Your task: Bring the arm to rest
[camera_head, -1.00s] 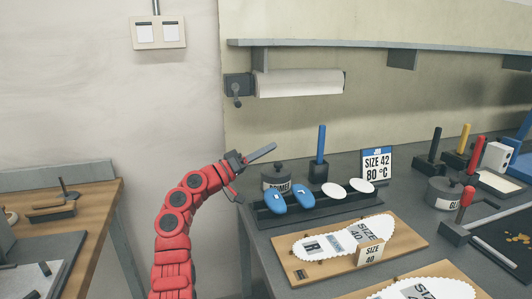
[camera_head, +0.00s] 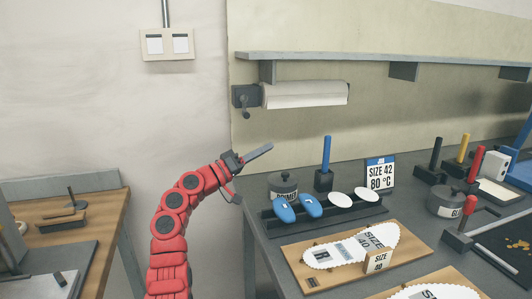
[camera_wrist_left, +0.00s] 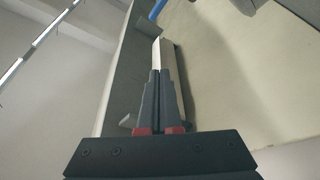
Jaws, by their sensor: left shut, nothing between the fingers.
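My left arm (camera_head: 168,225) is red with black joints and rises from the bottom of the head view, left of the grey workbench. My left gripper (camera_head: 268,148) sits at its upper end, above the bench's left corner and apart from the things on it. In the left wrist view the gripper (camera_wrist_left: 158,75) has its two dark fingers together with nothing between them. It points up toward the wall shelf (camera_wrist_left: 118,70). My right gripper does not show.
A paper roll (camera_head: 305,94) hangs below the shelf (camera_head: 380,61). A wooden table (camera_head: 105,212) stands at left.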

